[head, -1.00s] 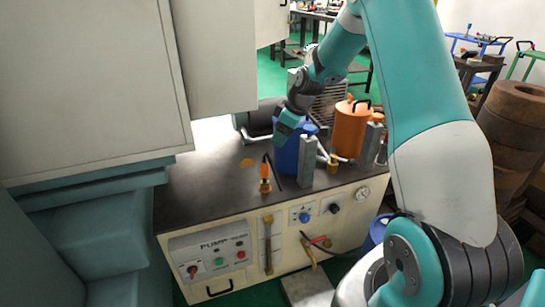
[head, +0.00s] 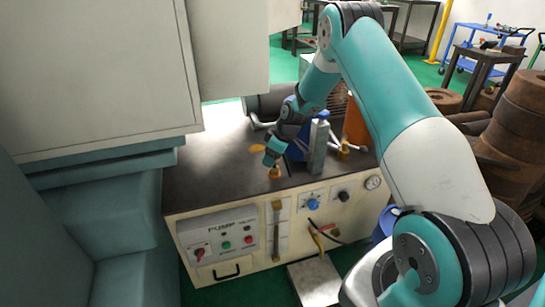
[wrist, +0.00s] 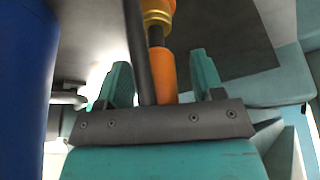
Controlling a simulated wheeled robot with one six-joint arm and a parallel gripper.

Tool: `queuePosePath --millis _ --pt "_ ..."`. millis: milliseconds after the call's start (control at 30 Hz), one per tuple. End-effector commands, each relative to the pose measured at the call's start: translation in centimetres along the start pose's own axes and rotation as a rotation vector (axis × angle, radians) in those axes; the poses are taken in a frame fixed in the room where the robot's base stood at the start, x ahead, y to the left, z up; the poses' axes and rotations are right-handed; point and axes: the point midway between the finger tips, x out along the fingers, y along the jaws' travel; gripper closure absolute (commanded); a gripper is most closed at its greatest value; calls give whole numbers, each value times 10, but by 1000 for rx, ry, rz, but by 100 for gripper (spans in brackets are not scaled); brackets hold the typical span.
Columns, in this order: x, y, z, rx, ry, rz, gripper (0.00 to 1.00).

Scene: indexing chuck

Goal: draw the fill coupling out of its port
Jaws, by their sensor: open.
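The fill coupling shows in the wrist view as an orange grip (wrist: 162,75) with brass-coloured rings above it in the picture. My gripper (wrist: 160,62) is open, with one teal finger on each side of the orange grip and gaps visible on both sides. A dark rod or hose (wrist: 138,50) runs beside the grip, also between the fingers. In the head view my gripper (head: 270,160) is over the front of the pump's dark top, and only the coupling's lower part (head: 275,173) shows beneath it. The port itself is hidden.
The pump cabinet (head: 330,222) has a control panel and gauge on its front. A blue container (head: 296,150), a grey upright block (head: 318,147) and an orange canister (head: 356,125) stand right of my gripper. The top to the left (head: 205,165) is clear.

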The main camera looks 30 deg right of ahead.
Motion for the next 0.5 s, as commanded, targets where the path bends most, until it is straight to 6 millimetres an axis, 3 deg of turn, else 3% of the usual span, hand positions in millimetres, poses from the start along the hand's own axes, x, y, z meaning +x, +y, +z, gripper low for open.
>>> queuePosePath --millis 267,500 --pt "2 0 0 0 0 0 39" --pt "1 0 0 0 0 0 92"
